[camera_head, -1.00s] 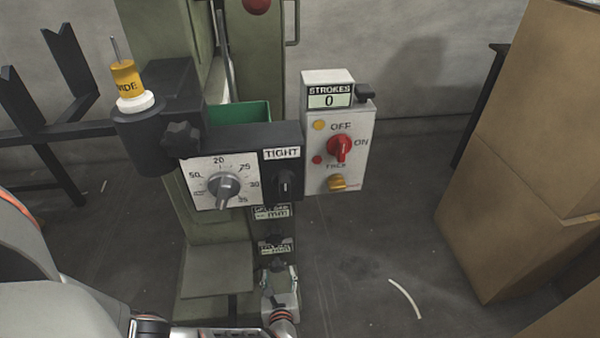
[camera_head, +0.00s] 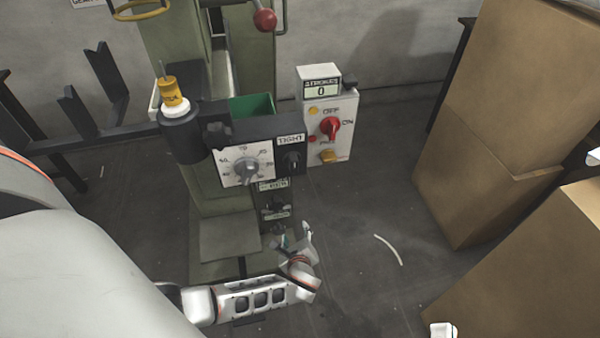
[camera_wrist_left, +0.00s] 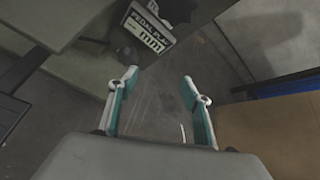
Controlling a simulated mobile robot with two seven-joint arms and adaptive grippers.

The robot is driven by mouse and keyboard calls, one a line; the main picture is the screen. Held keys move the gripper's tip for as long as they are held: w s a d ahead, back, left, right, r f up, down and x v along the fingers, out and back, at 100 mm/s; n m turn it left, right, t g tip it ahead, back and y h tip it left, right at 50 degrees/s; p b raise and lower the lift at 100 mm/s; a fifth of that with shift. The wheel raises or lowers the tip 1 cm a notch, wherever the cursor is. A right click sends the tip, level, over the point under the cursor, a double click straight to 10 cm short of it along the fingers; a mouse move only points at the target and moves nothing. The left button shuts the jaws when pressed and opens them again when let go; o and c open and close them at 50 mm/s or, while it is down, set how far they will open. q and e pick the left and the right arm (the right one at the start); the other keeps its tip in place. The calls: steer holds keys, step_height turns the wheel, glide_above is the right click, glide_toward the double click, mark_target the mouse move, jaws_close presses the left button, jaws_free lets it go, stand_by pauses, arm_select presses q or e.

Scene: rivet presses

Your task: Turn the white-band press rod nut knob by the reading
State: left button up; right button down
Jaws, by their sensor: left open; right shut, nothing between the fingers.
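The press with the white band (camera_head: 176,106) under its yellow cup stands left of centre in the head view. Its front has a white dial (camera_head: 245,163), a switch marked TIGHT (camera_head: 291,161) and smaller labelled plates below. In the left wrist view, a PEDAL PLAY plate (camera_wrist_left: 150,27) reads in mm, its digits unclear, with a dark lobed knob (camera_wrist_left: 178,8) beside it. I cannot tell surely whether this is the rod nut knob. My left gripper (camera_wrist_left: 160,82) is open and empty, its fingers short of the plate. In the head view it is low before the press column.
A control box (camera_head: 330,128) with a red switch and a STROKES display reading 0 is right of the dial. Large cardboard boxes (camera_head: 500,130) stand at the right. Grey floor (camera_head: 370,200) lies open between. A small white part shows at the bottom edge, right of centre.

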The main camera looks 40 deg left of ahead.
arm_select(q)
steer(key=s+d+r+n+h+p, duration=0.2)
steer(key=d+r+n+p, duration=0.1)
steer(key=d+r+p, duration=0.1)
steer(key=s+d+r+n+h+p, duration=0.3)
steer(key=r+p, duration=0.2)
steer(key=r, duration=0.4)
steer(key=shift+s+d+p, duration=0.3)
steer(key=shift+d+p, duration=0.1)
arm_select(e)
step_height(320, 180, up, 22)
steer(key=n+t+y, duration=0.1)
steer(key=t, duration=0.2)
steer(key=shift+a+f+n+y, duration=0.15)
steer(key=shift+n+y, duration=0.25)
steer(key=shift+w+f, duration=0.1)
steer(key=shift+w, duration=0.05)
